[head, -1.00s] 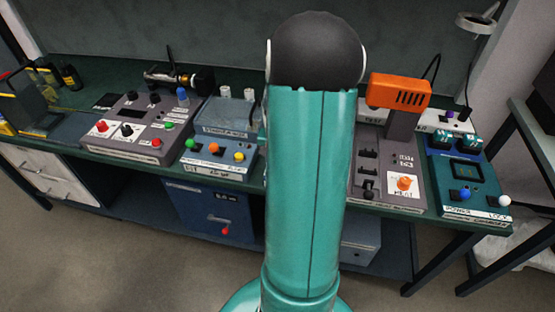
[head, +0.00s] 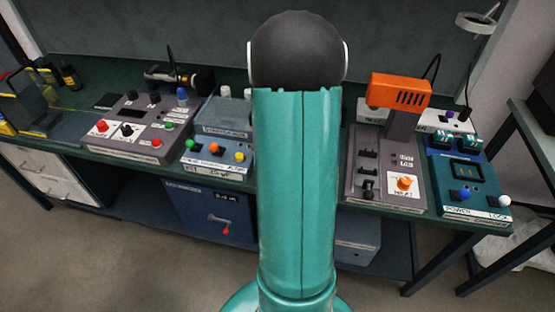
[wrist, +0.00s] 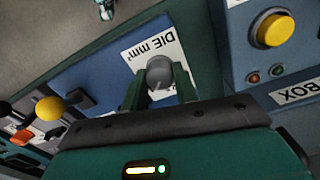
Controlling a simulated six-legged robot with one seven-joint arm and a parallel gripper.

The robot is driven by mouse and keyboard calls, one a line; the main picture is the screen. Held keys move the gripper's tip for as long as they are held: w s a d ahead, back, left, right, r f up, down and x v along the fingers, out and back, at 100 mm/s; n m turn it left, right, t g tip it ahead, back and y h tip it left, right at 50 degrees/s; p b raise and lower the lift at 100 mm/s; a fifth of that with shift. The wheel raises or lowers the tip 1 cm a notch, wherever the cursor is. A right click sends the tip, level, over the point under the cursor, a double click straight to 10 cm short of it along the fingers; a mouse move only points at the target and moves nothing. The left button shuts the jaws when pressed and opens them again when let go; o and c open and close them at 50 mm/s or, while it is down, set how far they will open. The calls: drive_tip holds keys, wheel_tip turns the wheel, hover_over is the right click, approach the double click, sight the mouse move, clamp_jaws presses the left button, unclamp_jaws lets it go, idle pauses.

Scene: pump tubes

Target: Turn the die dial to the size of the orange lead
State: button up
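In the wrist view, a grey round knob (wrist: 159,73) stands on a blue panel beside a white label reading "DIE mm²" (wrist: 157,47), upside down in the picture. The two dark green fingers of my gripper (wrist: 160,80) lie one on each side of this knob. Their tips are close to its sides; I cannot tell whether they press on it. The dial's marks and setting are hidden. In the head view, my teal arm covers the middle of the bench and hides my gripper and this knob. I cannot make out an orange lead.
In the wrist view, a yellow button (wrist: 273,28) is on a blue box at right, and a yellow ball knob (wrist: 50,107) is at left. In the head view, a grey button unit (head: 140,120) is left of my arm; an orange tool (head: 400,90) is at right.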

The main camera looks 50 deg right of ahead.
drive_tip(key=o, duration=0.4)
drive_tip(key=shift+r, duration=0.1)
wheel_tip(320, 180, up, 14)
idle(0.3)
idle(0.5)
